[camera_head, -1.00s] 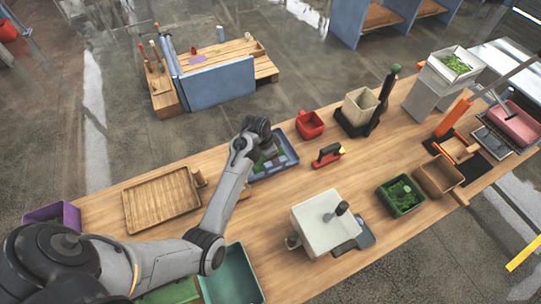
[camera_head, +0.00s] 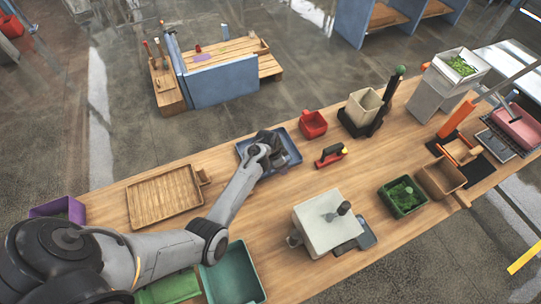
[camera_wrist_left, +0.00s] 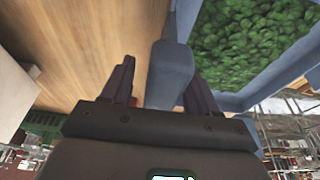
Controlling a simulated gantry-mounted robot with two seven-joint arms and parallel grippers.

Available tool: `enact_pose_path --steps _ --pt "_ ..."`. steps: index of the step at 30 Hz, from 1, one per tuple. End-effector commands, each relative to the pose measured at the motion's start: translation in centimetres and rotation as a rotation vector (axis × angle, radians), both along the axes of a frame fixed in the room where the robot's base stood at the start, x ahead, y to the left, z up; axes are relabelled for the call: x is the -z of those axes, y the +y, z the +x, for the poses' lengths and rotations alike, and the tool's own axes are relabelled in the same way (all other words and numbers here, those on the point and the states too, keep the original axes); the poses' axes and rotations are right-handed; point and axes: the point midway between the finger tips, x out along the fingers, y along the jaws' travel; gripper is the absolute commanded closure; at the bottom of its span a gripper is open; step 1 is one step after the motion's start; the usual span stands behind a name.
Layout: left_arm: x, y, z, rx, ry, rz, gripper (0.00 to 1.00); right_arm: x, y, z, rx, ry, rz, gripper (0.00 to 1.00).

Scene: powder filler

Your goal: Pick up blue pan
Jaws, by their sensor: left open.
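The blue pan (camera_head: 295,152) lies near the table's far edge in the head view, partly hidden behind my left gripper (camera_head: 268,145). In the left wrist view the pan (camera_wrist_left: 188,20) shows a blue rim with green leafy contents inside. Its blue handle (camera_wrist_left: 170,72) points down between the two dark fingers of my left gripper (camera_wrist_left: 160,88). These fingers are open, with a visible gap on the left side of the handle; I cannot tell whether the right finger touches it. My right gripper is in neither view.
A wooden tray (camera_head: 165,199) lies left of the pan. A red container (camera_head: 313,125) and a red-and-black tool (camera_head: 331,155) stand to its right. A white box-shaped device (camera_head: 328,223) stands nearer. Bare wood lies between the pan and this device.

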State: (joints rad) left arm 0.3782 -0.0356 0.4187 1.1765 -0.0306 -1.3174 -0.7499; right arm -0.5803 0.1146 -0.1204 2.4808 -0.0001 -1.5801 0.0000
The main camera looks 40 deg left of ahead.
Motion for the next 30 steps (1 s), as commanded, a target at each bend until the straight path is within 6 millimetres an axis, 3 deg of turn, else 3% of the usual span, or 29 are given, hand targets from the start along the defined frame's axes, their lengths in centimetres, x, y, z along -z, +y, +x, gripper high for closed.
enact_pose_path --steps 5,16,25,30 --pt "0.0 0.0 0.0 0.000 0.000 0.000 0.42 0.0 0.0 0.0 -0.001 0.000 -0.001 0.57" --pt "0.0 0.0 0.0 0.000 0.000 0.000 0.99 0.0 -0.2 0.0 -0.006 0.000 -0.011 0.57" --pt "-0.2 0.0 0.1 0.000 -0.002 0.000 1.00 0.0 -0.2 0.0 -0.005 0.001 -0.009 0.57" --pt "-1.6 0.0 0.1 -0.001 -0.004 0.002 1.00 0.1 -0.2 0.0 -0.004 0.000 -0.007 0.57"
